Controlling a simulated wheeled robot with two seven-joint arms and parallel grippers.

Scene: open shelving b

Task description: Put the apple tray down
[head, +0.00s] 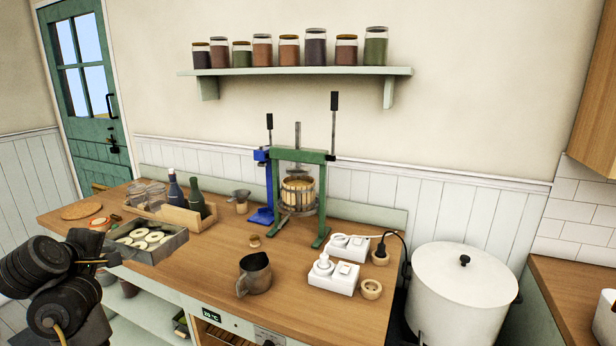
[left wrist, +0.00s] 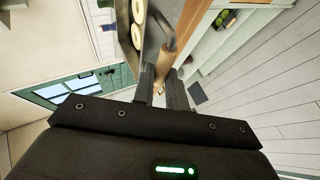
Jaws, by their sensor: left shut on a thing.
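The apple tray (head: 163,250) is a grey metal tray with pale apple rings (head: 146,237) in it. In the head view it is at the left front edge of the wooden counter (head: 205,285). I cannot tell whether it rests on the counter or hangs just above it. My left gripper (head: 98,262) is at the tray's left end. In the left wrist view, my left gripper (left wrist: 160,88) is shut on the tray's handle (left wrist: 166,60), with tray and rings beyond the fingers. My right gripper is not in view.
A wooden crate with bottles (head: 182,215) stands just behind the tray. A metal jug (head: 255,275), a green press (head: 322,195), white sockets (head: 333,275) and a large white pot (head: 462,290) are to the right. Counter between tray and jug is clear.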

